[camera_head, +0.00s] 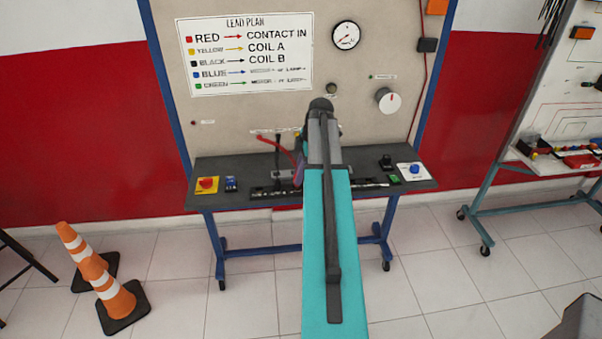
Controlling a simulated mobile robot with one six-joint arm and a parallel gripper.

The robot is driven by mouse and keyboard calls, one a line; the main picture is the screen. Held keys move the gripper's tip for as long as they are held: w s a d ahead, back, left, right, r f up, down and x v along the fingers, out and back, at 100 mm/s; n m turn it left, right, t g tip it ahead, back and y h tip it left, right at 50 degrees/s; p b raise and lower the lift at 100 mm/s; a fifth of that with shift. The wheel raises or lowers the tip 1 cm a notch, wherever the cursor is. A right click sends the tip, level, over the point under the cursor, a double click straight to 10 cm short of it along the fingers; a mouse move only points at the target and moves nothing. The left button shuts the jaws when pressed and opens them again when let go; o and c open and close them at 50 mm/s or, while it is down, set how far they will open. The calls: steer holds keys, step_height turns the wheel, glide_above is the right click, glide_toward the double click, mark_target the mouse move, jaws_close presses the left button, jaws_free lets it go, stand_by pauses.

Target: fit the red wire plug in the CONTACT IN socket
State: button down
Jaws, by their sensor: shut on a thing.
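The red wire (277,144) rises in a curve over the bench, just left of my arm, and its right end runs in behind my wrist. My gripper (299,167) is largely hidden by my own arm, with only a sliver showing on the left at the wire's end. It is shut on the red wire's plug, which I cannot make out. The lead plan (243,55) on the panel pairs red with CONTACT IN. The CONTACT IN socket cannot be picked out; the small labels near the wire are partly covered by my arm.
The bench (222,168) carries a red knob on a yellow base (207,184) at left and a blue button (415,169) at right. A dial (388,100) and gauge (346,35) are on the panel. Traffic cones (114,297) stand at left, another trainer (562,158) at right.

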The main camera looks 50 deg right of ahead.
steer(key=shift+f, duration=0.55)
stand_by(0.4)
steer(key=c, duration=1.8)
jaws_free()
steer(key=shift+c, duration=0.2)
steer(key=shift+r, duration=0.1)
steer(key=shift+p+v, duration=1.1)
steer(key=shift+v, duration=1.6)
steer(key=shift+a+r, duration=0.1)
steer(key=shift+r, duration=0.1)
steer(key=o, duration=0.5)
steer(key=shift+o, duration=0.2)
